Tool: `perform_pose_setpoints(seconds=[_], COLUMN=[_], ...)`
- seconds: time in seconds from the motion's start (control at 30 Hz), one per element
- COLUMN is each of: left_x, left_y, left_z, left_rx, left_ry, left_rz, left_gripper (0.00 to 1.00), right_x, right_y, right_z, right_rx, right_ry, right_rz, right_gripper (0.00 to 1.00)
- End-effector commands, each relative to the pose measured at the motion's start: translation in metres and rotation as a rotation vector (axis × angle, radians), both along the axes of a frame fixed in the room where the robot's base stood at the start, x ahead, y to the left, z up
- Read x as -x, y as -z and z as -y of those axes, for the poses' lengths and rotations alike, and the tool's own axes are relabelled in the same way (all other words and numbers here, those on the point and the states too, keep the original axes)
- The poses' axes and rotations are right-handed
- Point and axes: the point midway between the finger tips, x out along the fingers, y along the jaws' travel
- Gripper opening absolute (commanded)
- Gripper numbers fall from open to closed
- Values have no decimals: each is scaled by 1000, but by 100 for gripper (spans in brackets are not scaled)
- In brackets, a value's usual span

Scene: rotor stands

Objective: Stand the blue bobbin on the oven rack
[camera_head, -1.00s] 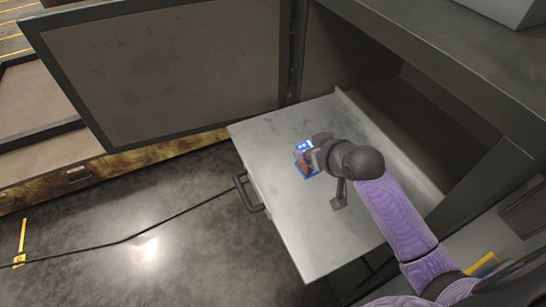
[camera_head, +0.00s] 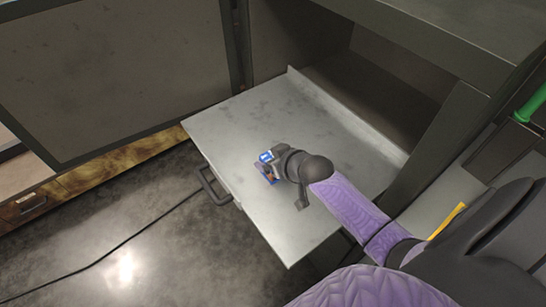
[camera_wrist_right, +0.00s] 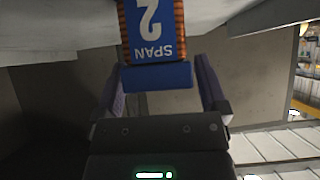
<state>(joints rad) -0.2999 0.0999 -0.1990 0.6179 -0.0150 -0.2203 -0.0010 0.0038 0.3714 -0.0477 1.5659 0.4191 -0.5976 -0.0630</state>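The blue bobbin (camera_head: 265,157) is in the head view, over the pulled-out grey rack (camera_head: 240,115). In the right wrist view the bobbin (camera_wrist_right: 152,30) shows copper-coloured winding, a blue label reading "2 SPAN" upside down, and a blue flange. My right gripper (camera_wrist_right: 159,75) has its two fingers close against either side of that flange and appears shut on it. In the head view the right gripper (camera_head: 272,165) partly covers the bobbin. The bobbin looks about upright; whether its base touches the rack or hangs just above is hidden. My left gripper is not in view.
A black handle (camera_head: 212,187) sticks out from the rack's front edge. The open oven door (camera_head: 110,70) stands at the left, and the dark oven cavity (camera_head: 385,85) lies behind the rack. The rack around the bobbin is clear. A black cable (camera_head: 120,238) lies on the floor.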

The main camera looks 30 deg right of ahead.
Motion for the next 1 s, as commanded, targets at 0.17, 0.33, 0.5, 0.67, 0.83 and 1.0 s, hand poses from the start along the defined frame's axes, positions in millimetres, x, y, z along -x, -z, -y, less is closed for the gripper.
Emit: perform_pose_setpoints(seconds=[0.17,0.33,0.5,0.67,0.83,1.0], left_x=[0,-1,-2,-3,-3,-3], left_y=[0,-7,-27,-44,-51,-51], left_z=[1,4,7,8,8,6], left_rx=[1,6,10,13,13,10], left_ry=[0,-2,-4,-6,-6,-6], left_rz=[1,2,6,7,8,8], left_gripper=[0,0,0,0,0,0], right_x=[0,6,36,70,91,96], right_y=[0,-8,-35,-60,-74,-76], right_z=[0,1,3,5,7,7], right_rx=[0,1,1,0,0,0], right_ry=[0,1,-1,-1,0,0], right_rz=[0,-1,-1,-1,-1,0], right_gripper=[100,100,100,100,100,100])
